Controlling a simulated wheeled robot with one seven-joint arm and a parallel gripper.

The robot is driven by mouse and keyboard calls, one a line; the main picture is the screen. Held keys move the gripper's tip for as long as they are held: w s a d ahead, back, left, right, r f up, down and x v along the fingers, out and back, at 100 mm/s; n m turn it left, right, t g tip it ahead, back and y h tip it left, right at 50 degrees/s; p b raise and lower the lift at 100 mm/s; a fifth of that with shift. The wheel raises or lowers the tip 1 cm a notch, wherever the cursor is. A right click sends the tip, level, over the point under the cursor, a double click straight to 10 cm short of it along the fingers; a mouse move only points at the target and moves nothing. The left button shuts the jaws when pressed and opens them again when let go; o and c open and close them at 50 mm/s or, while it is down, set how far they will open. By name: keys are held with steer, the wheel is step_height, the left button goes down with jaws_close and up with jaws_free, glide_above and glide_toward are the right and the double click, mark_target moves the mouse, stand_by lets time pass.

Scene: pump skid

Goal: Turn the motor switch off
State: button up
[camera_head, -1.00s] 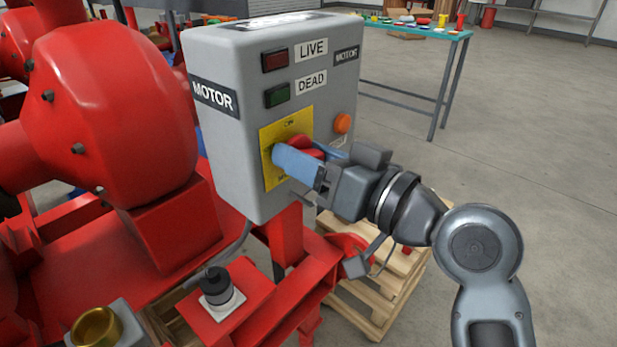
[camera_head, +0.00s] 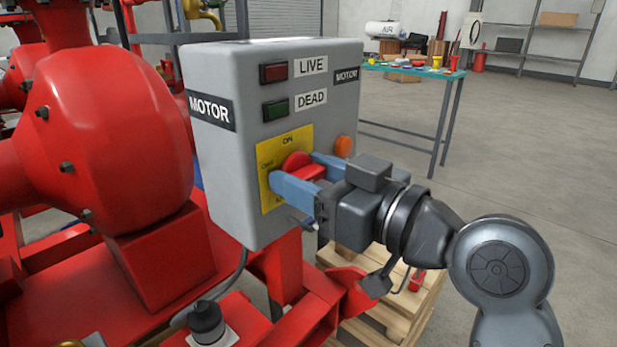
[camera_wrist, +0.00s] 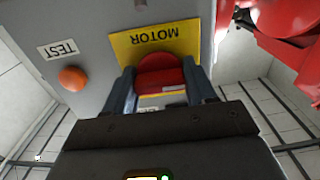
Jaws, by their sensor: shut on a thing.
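The motor switch is a red rotary handle (camera_head: 303,168) on a yellow plate (camera_head: 270,152) on the front of a grey box (camera_head: 225,62) labelled MOTOR. My gripper (camera_head: 300,178) has its two blue fingers on either side of the red handle and is shut on it. In the wrist view the red handle (camera_wrist: 160,75) sits between the fingers, in front of the yellow plate (camera_wrist: 195,38). The fingers hide part of the plate and its lettering, so I cannot tell the handle's exact setting. The LIVE lamp (camera_head: 273,72) and DEAD lamp (camera_head: 276,108) both look dark.
An orange button (camera_head: 343,146) is on the box right of the switch, close to my gripper. A red pump (camera_head: 105,125) stands at left. A wooden pallet (camera_head: 400,310) lies below. A teal-topped table (camera_head: 415,70) is behind, with open floor at right.

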steer(key=shift+f, duration=0.1)
steer(key=o, duration=1)
steer(key=shift+o, duration=0.2)
steer(key=v, duration=0.7)
steer(key=shift+s+d, duration=0.25)
steer(key=shift+d, duration=0.1)
